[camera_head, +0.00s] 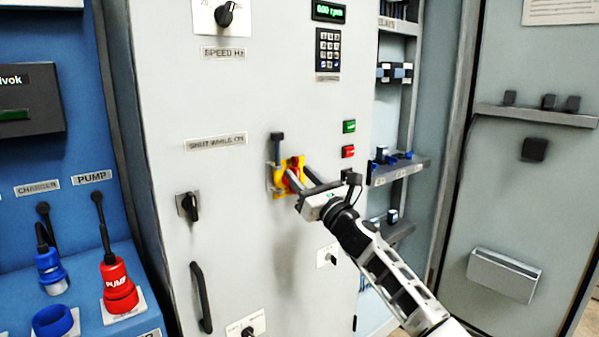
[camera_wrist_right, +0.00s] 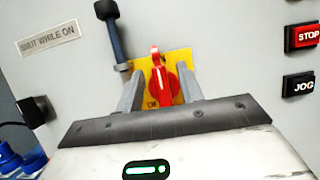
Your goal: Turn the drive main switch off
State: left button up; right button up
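The drive main switch is a red rotary handle (camera_head: 294,173) on a yellow plate (camera_head: 276,181) on the grey cabinet door. In the right wrist view the red handle (camera_wrist_right: 161,84) points upward on its yellow plate (camera_wrist_right: 181,61). My right gripper (camera_head: 290,178) is at the switch. In the wrist view its two fingers (camera_wrist_right: 160,88) stand apart, one on each side of the handle, with gaps visible; I cannot tell how deep they reach. A dark lever (camera_wrist_right: 114,32) stands at the plate's upper left. My left gripper is not in view.
A "SHUT WHILE ON" label (camera_head: 216,142) is left of the switch. A green button (camera_head: 349,126) and a red button (camera_head: 348,151) are to its right. A black latch (camera_head: 188,206) and a door handle (camera_head: 201,297) are lower left. A red PUMP plug (camera_head: 118,287) stands further left.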

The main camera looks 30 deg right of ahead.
jog(key=shift+w+r, duration=0.2)
jog(key=shift+w, duration=0.35)
grip_shut()
